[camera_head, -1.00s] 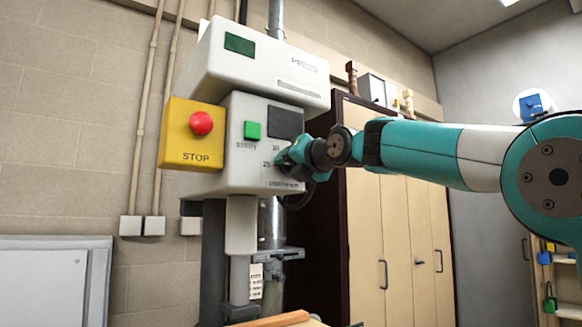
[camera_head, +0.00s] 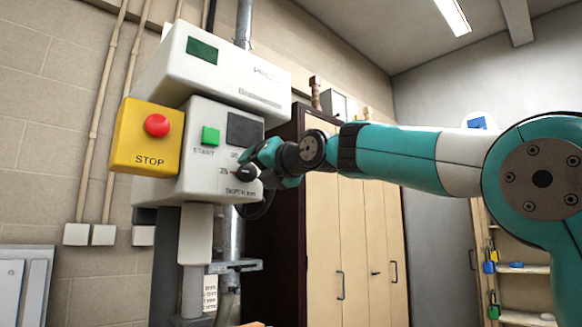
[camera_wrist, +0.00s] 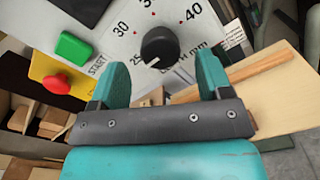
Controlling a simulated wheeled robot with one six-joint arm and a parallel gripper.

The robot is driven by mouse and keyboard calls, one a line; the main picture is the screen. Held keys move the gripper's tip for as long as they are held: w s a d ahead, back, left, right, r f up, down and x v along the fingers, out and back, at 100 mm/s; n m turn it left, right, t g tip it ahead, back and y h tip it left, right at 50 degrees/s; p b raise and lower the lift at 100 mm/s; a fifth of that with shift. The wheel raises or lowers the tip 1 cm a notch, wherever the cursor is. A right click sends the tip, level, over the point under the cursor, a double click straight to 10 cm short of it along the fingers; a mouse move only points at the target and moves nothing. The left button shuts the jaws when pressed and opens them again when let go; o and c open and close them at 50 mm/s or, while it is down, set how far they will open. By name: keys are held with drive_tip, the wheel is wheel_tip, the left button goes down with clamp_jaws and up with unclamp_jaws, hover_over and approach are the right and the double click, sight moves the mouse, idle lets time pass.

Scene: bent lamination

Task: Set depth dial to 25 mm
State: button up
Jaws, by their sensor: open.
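The depth dial (camera_head: 245,172) is a black round knob on the lower front of the pale drill press head. In the wrist view the dial (camera_wrist: 160,46) sits among the printed numbers 25, 30 and 40, with red dots along the scale. A small white mark shows on its lower left side, near the 25. My gripper (camera_wrist: 160,72) is open, its two teal fingers on either side of the dial's line and a little short of it in the picture. In the head view my gripper (camera_head: 258,163) is close beside the dial and partly covers the panel; contact cannot be told.
A green START button (camera_head: 210,136) and a red STOP button (camera_head: 157,125) on a yellow box are left of the dial. A dark square panel (camera_head: 244,130) is above it. A wooden cabinet (camera_head: 352,240) stands behind my arm. A wooden board (camera_wrist: 265,95) lies below.

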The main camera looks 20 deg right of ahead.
drive_tip(key=b+v, duration=0.2)
drive_tip(key=v, duration=1.1)
drive_tip(key=shift+s+b, duration=0.2)
drive_tip(key=shift+b, duration=0.2)
drive_tip(key=shift+d, duration=0.1)
drive_tip(key=s+a+f+m+g, duration=0.25)
drive_tip(key=f+m, duration=0.25)
drive_tip(key=f, duration=0.5)
drive_tip(key=s+a+f+m+g, duration=0.25)
drive_tip(key=f+m+g, duration=0.2)
drive_tip(key=f, duration=0.45)
drive_tip(key=s+a+f+m+g, duration=0.1)
drive_tip(key=a+f+m+g, duration=0.3)
drive_tip(key=f, duration=0.6)
drive_tip(key=s+f+m+g+h, duration=0.1)
drive_tip(key=s+f+m+g, duration=0.5)
drive_tip(key=s+f+m, duration=0.9)
wheel_tip(320, 180, up, 12)
drive_tip(key=s+n+p, duration=0.2)
drive_tip(key=p, duration=1.2)
drive_tip(key=shift+a, duration=0.45)
